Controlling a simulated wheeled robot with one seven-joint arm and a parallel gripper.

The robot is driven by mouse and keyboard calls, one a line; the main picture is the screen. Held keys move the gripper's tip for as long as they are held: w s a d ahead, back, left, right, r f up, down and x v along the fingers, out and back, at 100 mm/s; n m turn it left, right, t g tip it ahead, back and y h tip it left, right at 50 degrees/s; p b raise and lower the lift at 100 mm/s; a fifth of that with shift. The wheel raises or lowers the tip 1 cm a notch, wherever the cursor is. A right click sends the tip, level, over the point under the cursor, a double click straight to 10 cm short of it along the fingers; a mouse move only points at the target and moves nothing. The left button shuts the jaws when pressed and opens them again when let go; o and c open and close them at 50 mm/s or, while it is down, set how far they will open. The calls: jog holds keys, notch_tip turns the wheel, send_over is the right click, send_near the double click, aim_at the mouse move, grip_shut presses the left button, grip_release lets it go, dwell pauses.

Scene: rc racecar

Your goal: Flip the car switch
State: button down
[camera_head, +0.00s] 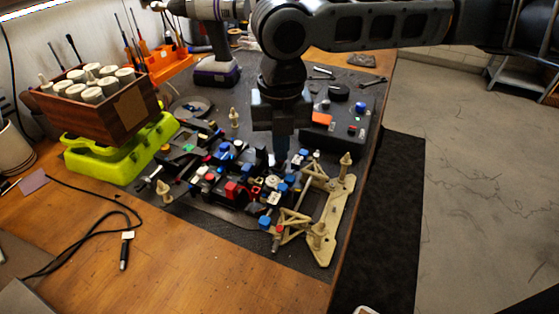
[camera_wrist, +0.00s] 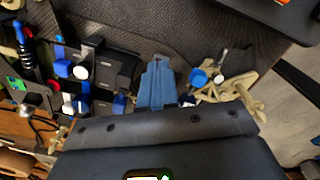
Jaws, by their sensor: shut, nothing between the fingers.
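The RC car chassis (camera_head: 240,182) lies on a dark mat at the middle of the table, with blue, red, green and white parts on black and tan pieces. It also shows in the wrist view (camera_wrist: 95,68). My gripper (camera_head: 281,153) points down over the right half of the car, near its tan end frame (camera_head: 335,200). In the wrist view, its blue fingers (camera_wrist: 160,75) are shut together and empty, beside black blocks of the car. I cannot make out which part is the switch; the gripper hides some of the car behind it.
A wooden box of rolls (camera_head: 105,105) stands on a lime-green case (camera_head: 120,155) at the left. A drill (camera_head: 215,50) and a black tray (camera_head: 335,130) lie behind. A cable (camera_head: 90,215) crosses the front-left table, and the table's right edge is close to the car.

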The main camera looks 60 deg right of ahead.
jog(key=shift+f, duration=0.4)
jog(key=shift+r, duration=0.1)
jog(key=shift+r+p, duration=2.85)
jog(key=shift+r, duration=0.65)
